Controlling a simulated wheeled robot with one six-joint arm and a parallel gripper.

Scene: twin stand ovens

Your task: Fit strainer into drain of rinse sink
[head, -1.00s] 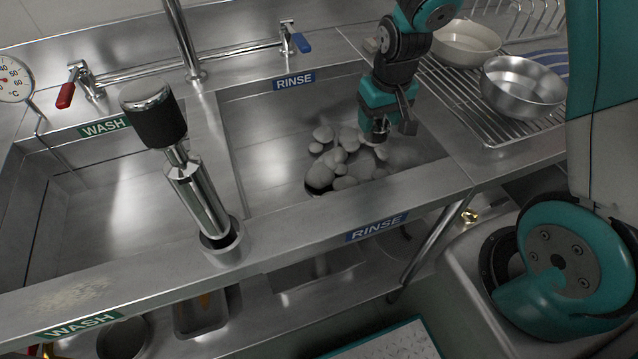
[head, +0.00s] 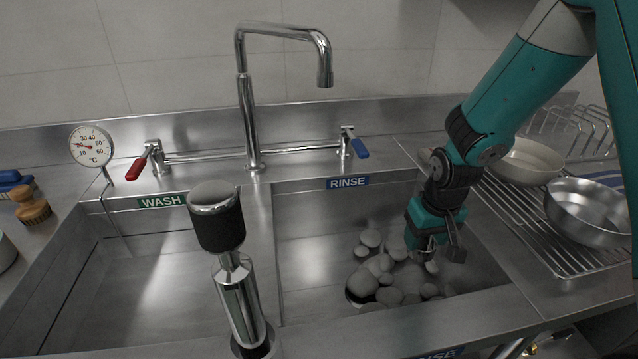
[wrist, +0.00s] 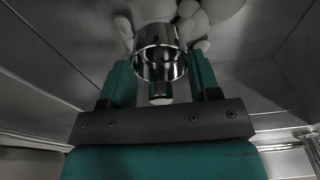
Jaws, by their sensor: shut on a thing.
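My gripper (wrist: 160,88) is shut on a shiny metal strainer (wrist: 160,48), a short round cup with a knob between the teal fingers. In the head view my gripper (head: 424,246) hangs inside the rinse sink (head: 312,240), over its right part; the strainer is mostly hidden there. Grey rounded foam clumps (head: 384,270) lie on the sink floor below and left of the gripper. A dark curved edge (head: 354,298) shows at their left side; I cannot tell if it is the drain. The clumps also show behind the strainer in the wrist view (wrist: 195,22).
The wash sink (head: 150,270) lies left, past a divider. A black-topped metal post (head: 238,290) stands in front. A tall faucet (head: 247,110) rises behind. A wire rack (head: 530,230) with a metal bowl (head: 590,212) and a pale bowl (head: 527,162) sits right.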

